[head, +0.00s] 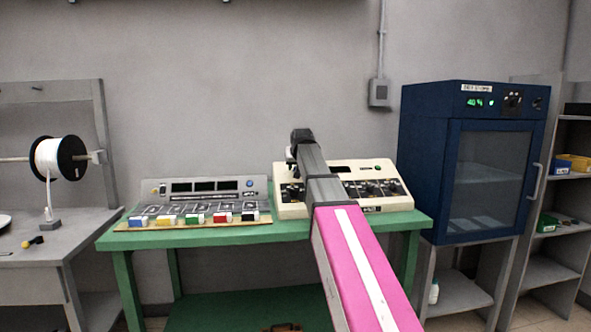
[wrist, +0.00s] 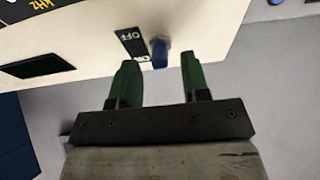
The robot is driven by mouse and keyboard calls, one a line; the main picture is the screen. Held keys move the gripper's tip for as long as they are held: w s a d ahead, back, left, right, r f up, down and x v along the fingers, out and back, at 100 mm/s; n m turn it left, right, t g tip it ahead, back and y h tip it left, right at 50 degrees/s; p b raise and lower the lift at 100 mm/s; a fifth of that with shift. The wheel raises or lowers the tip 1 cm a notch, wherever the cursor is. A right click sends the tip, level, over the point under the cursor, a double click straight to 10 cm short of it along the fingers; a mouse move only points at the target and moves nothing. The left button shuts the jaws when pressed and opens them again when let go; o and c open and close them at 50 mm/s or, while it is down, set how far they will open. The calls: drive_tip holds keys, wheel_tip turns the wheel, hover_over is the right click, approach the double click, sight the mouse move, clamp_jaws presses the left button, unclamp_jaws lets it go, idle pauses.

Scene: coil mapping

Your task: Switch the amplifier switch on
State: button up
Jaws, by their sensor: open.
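A blue toggle switch (wrist: 160,52) sticks out of a cream panel in the wrist view, beside a black label (wrist: 133,42) with OFF and ON on it. The toggle lies close to the ON end of the label, partly covering it. I cannot tell its set position. My gripper (wrist: 160,60) is open, with one green finger on each side of the toggle's tip. I see no clear contact. In the head view, the cream instrument (head: 395,192) stands on the green table, and my arm hides its middle and the switch.
A grey instrument (head: 205,188) with several coloured blocks before it stands on the green table (head: 190,237), left of my arm. A dark blue cabinet (head: 425,150) stands close on the right. A wire spool (head: 60,158) is on the far left bench.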

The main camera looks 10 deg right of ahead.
drive_tip(key=shift+x, duration=1.1)
clamp_jaws()
drive_tip(key=g, duration=0.2)
drive_tip(key=w+r+g, duration=0.1)
drive_tip(key=shift+w+g, duration=0.2)
drive_tip(key=shift+g, duration=0.2)
drive_tip(key=g, duration=0.3)
drive_tip(key=shift+w+r, duration=0.15)
drive_tip(key=shift+w, duration=0.2)
drive_tip(key=shift+w+g, duration=0.15)
drive_tip(key=shift+g, duration=0.65)
